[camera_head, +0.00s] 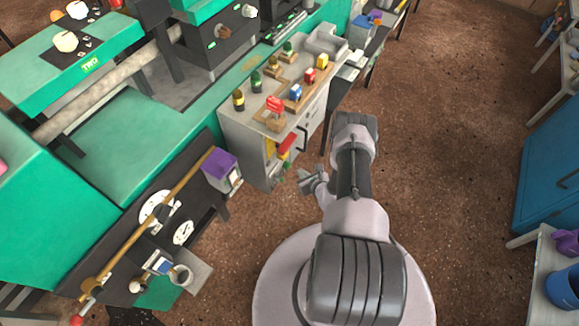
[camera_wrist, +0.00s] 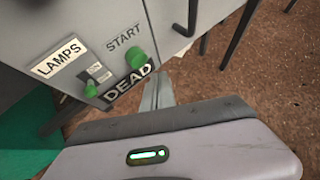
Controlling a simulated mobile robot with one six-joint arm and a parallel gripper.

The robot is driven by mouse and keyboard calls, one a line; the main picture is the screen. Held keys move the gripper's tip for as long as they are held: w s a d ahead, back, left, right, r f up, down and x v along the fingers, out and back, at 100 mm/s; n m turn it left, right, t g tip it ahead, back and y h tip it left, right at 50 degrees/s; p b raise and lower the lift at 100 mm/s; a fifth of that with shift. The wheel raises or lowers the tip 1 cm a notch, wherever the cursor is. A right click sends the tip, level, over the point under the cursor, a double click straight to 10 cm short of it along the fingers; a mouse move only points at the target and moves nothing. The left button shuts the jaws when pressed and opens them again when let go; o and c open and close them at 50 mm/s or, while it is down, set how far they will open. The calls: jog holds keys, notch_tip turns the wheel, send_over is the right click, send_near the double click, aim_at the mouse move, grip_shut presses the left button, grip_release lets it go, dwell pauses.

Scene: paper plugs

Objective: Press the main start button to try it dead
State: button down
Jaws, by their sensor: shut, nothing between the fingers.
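In the wrist view a green start button (camera_wrist: 137,58) stands out from a grey panel, under the word START. A black DEAD plate (camera_wrist: 126,86) hangs just below it and looks tilted. My gripper (camera_wrist: 157,84) is shut and empty, with its fingertips just below and to the right of the button and beside the plate. I cannot tell whether they touch either. In the head view my gripper (camera_head: 309,180) is low in front of the grey cabinet (camera_head: 246,150).
A LAMPS label (camera_wrist: 59,57) and a small switch with a green tag (camera_wrist: 91,90) are left of the button. A dark handle (camera_head: 303,139) is on the cabinet front. Coloured plugs and bottles stand on its top. Brown floor (camera_head: 450,150) is open to the right.

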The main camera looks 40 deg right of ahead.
jog(key=s, duration=0.1)
jog(key=s+d, duration=0.1)
jog(key=s, duration=0.1)
jog(key=shift+s+d, duration=0.15)
dwell(0.7)
